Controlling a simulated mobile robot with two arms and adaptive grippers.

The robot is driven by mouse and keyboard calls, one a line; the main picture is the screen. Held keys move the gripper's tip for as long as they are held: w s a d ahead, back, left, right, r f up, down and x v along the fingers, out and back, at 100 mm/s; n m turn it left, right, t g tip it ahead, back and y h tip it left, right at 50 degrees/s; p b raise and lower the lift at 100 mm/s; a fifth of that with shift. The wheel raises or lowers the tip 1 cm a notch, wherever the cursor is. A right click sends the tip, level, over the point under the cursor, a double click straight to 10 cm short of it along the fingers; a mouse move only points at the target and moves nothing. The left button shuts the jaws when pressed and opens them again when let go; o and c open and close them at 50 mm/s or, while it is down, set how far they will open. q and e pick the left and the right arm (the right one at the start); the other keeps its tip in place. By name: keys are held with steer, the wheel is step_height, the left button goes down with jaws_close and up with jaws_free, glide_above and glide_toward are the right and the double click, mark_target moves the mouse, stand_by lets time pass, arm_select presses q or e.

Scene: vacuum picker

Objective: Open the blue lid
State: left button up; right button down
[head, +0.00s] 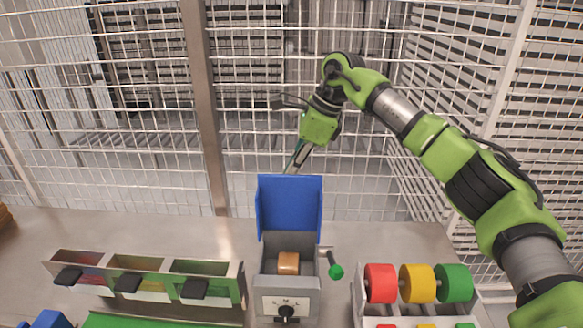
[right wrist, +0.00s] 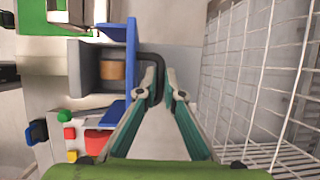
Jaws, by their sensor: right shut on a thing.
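The blue lid (head: 290,203) stands about upright at the back edge of a grey box (head: 268,266), so the box is open. A brown block (head: 288,263) lies inside. In the right wrist view the lid (right wrist: 131,60) shows nearly edge-on, with a black curved handle (right wrist: 153,62) on its outer side. My right gripper (right wrist: 164,88) is shut on this handle. In the head view my right gripper (head: 293,166) is behind the lid's top edge, and its fingertips are partly hidden. My left gripper is not in view.
A green-tipped crank (head: 335,270) sticks out at the box's right side. Red, yellow and green wheels (head: 417,284) stand further right. A row of bins with black handles (head: 128,283) stands left. A wire mesh fence (head: 260,110) runs behind the table.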

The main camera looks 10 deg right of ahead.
steer(key=shift+w+d+f+p, duration=0.25)
steer(key=shift+w+f+p, duration=0.15)
steer(key=shift+w+f, duration=0.35)
steer(key=shift+s+f, duration=0.1)
steer(key=c, duration=2.4)
jaws_free()
steer(key=shift+o, duration=1.2)
steer(key=shift+w, duration=0.25)
steer(key=v, duration=1.2)
steer(key=shift+w, duration=0.15)
